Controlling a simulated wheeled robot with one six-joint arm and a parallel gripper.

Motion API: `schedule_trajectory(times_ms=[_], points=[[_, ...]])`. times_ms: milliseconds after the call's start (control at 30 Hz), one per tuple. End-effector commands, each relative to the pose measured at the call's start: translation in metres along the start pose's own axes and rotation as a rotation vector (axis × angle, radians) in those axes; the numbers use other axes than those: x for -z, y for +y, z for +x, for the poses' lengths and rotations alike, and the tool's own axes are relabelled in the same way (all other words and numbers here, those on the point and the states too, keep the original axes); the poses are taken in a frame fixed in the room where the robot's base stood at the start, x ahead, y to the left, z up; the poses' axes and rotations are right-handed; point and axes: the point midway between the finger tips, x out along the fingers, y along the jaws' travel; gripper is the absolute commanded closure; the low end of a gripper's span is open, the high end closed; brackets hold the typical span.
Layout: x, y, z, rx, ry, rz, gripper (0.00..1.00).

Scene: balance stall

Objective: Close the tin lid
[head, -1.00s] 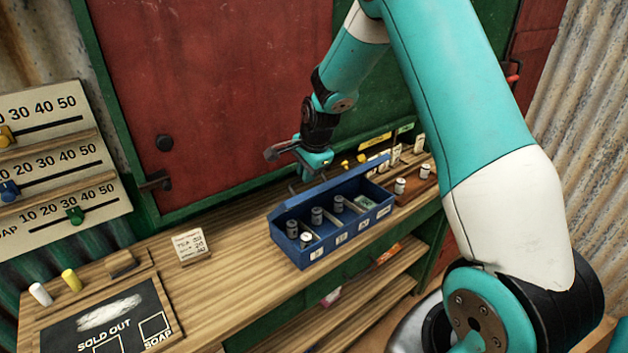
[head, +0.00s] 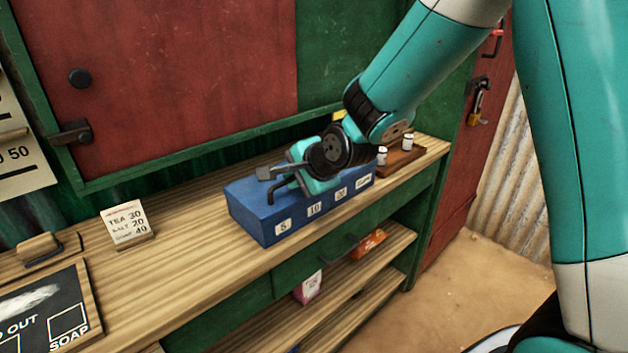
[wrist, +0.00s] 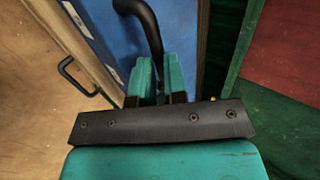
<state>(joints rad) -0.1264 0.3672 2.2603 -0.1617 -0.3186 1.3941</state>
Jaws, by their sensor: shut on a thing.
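The blue tin (head: 252,218) stands on the wooden counter, with labels along its front. Its lid (head: 245,191) lies down flat over the top, and the inside is hidden. The lid's blue surface also fills part of the wrist view (wrist: 108,28). A dark curved handle (head: 283,187) rises from the lid; in the wrist view the bent bar (wrist: 148,28) runs down between my teal fingers. My gripper (head: 307,180) is over the lid, shut on this handle (wrist: 159,88). My wrist hides the back right part of the lid.
A price card (head: 128,224) stands left of the tin. A wooden tray with small pale weights (head: 408,143) is to its right. The chalkboard (head: 45,310) lies front left. Below are a drawer handle (head: 339,250) and shelves with packets. The counter between card and tin is clear.

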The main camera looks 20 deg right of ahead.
Motion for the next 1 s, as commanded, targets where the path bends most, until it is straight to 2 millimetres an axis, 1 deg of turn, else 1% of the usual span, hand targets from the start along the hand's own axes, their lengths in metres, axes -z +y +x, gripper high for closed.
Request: schedule_trajectory(times_ms=[33, 300, 700, 733, 833, 1000], points=[[-0.003, 0.006, 0.005, -0.005, -0.003, -0.003, 1.00], [-0.012, 0.015, 0.011, -0.024, -0.014, -0.012, 1.00], [-0.012, 0.017, 0.012, -0.028, -0.013, -0.012, 1.00], [-0.012, 0.017, 0.012, -0.028, -0.013, -0.012, 0.85], [-0.012, 0.017, 0.011, -0.027, -0.013, -0.012, 0.62], [-0.012, 0.017, 0.011, -0.027, -0.014, -0.011, 0.62]])
